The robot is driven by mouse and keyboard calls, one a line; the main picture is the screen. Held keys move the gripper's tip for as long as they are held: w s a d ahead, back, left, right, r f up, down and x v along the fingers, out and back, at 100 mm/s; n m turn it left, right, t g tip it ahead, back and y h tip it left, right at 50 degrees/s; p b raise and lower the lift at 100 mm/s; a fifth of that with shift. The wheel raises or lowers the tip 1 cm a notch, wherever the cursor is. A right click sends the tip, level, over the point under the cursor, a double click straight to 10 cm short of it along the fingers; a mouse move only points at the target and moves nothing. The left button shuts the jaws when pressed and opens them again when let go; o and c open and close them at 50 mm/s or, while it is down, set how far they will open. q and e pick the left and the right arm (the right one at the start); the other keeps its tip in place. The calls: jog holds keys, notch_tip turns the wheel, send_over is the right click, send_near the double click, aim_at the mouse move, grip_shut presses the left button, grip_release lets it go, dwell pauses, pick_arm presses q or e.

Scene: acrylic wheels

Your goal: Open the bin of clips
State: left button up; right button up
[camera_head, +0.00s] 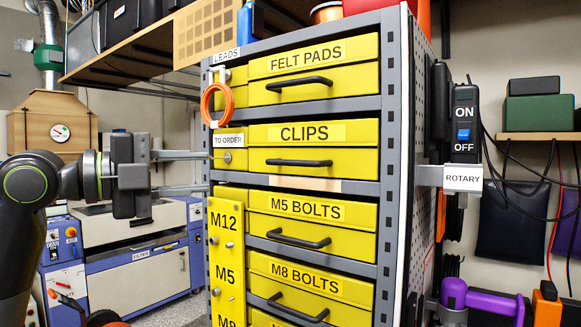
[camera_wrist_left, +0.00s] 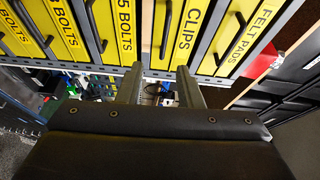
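The yellow bin labelled CLIPS (camera_head: 350,158) sits in the grey cabinet, second from the top of those in view, and looks shut. Its black bar handle (camera_head: 300,162) runs across its front below the label. In the left wrist view the CLIPS bin (camera_wrist_left: 190,32) and its handle (camera_wrist_left: 166,28) show beyond the fingers. My left gripper (camera_head: 208,172) is left of the handle at about its height, fingers pointing right. The fingers are apart with nothing between them, and they also show apart in the wrist view (camera_wrist_left: 160,82). My right gripper is not in view.
FELT PADS (camera_head: 355,81) is above the bin; M5 BOLTS (camera_head: 355,218) and M8 BOLTS (camera_head: 345,292) are below. A ROTARY switch (camera_head: 464,125) is at right.

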pick_arm(q)
jog(key=p, duration=0.6)
send_near(288, 164)
jog(key=x, duration=0.9)
jog(key=shift+w+d+r, duration=0.1)
jog(key=shift+r, duration=0.1)
jog(key=shift+w+d+f, duration=0.1)
jog(key=shift+w+d, duration=0.25)
jog(key=shift+d, duration=0.2)
jog(key=shift+m, duration=0.3)
jog(key=shift+c, duration=0.3)
grip_shut()
